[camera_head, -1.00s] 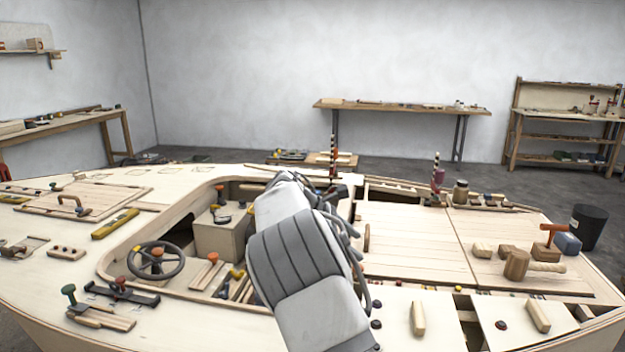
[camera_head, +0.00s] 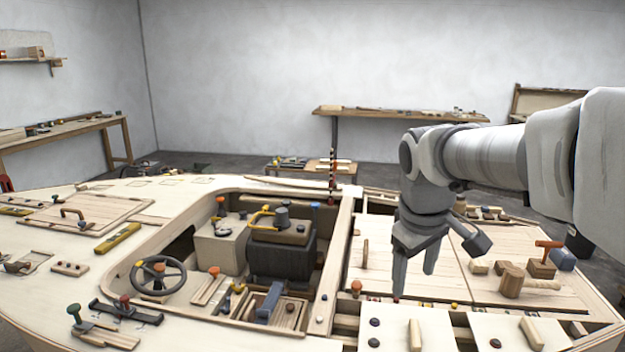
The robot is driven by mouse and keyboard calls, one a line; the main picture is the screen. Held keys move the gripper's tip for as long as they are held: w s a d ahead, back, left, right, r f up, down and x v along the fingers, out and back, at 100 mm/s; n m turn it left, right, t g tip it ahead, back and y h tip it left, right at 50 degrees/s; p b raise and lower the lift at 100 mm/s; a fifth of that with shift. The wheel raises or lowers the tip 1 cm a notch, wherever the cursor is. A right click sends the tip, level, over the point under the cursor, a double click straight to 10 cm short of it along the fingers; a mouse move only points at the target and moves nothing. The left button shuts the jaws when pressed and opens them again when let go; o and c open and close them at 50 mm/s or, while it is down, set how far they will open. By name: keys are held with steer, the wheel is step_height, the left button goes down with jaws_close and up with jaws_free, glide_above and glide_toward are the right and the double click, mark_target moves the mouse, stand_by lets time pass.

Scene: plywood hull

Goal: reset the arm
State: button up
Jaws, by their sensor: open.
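My gripper (camera_head: 414,279) hangs at the end of my arm, which reaches in from the right edge of the head view. Its fingers point down over the right part of the plywood hull (camera_head: 190,327), in front of the pale hatch panels (camera_head: 385,262). The fingers are apart with nothing between them. The arm hides part of the hatch panels and of the wall behind. I cannot tell how far the fingertips are above the deck.
The cockpit opening holds a steering wheel (camera_head: 158,276), a dark box (camera_head: 281,254) and a pale box (camera_head: 219,247). A wooden mallet (camera_head: 513,281) lies on the right deck. A striped post (camera_head: 333,172) stands behind the cockpit. The left deck has free room between small fittings.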

steer(key=s+a+m+t+p, duration=0.1)
steer(key=s+m, duration=0.2)
steer(key=s, duration=0.5)
steer(key=s+a+m+t+y+p, duration=0.1)
steer(key=s+m+p, duration=0.1)
steer(key=s, duration=0.7)
steer(key=shift+a+r+m, duration=0.15)
steer(key=shift+r+m, duration=0.25)
steer(key=shift+m, duration=0.2)
